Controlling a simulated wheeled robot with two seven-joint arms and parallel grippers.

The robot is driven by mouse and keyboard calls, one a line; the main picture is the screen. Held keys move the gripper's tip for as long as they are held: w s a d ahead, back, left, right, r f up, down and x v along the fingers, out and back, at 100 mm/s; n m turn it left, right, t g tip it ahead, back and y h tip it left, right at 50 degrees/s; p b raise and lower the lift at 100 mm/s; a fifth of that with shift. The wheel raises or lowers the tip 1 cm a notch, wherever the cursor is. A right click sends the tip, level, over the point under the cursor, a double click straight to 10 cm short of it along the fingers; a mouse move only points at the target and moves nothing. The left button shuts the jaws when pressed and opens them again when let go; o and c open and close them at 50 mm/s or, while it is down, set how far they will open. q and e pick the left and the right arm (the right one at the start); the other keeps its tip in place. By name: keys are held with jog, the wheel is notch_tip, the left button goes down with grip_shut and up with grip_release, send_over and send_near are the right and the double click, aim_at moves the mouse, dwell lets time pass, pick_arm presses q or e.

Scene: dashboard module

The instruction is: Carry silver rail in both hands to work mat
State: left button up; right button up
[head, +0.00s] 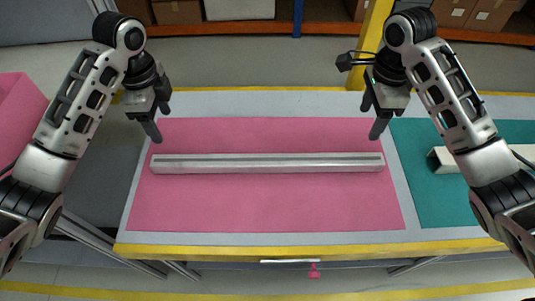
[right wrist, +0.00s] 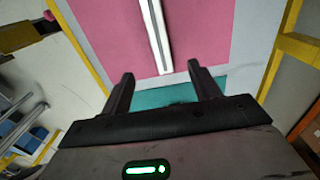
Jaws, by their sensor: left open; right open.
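The silver rail (head: 268,163) lies flat across the pink work mat (head: 265,210) in the head view, its length running left to right. Its near end also shows in the right wrist view (right wrist: 155,35), ahead of the fingers and apart from them. My left gripper (head: 158,122) is open and empty, above the mat's upper left corner near the rail's left end. My right gripper (head: 374,118) is open and empty, above the mat's upper right corner near the rail's right end. Neither gripper touches the rail.
A teal mat (head: 445,205) lies at the table's right, with a pale bar (head: 440,158) on it, partly hidden by my right arm. A pink container (head: 15,110) stands at the far left. Yellow edging (head: 300,251) runs along the table's front. Shelves with boxes (head: 178,12) stand behind.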

aim_at(179, 160)
pick_arm(q)
notch_tip(179, 160, down, 16)
jog(key=shift+s+r, duration=0.1)
jog(key=shift+s, duration=0.05)
pick_arm(e)
notch_tip(179, 160, down, 16)
jog(key=shift+s+r, duration=0.1)
jog(key=shift+s, duration=0.05)
pick_arm(q)
grip_shut()
pick_arm(e)
grip_shut()
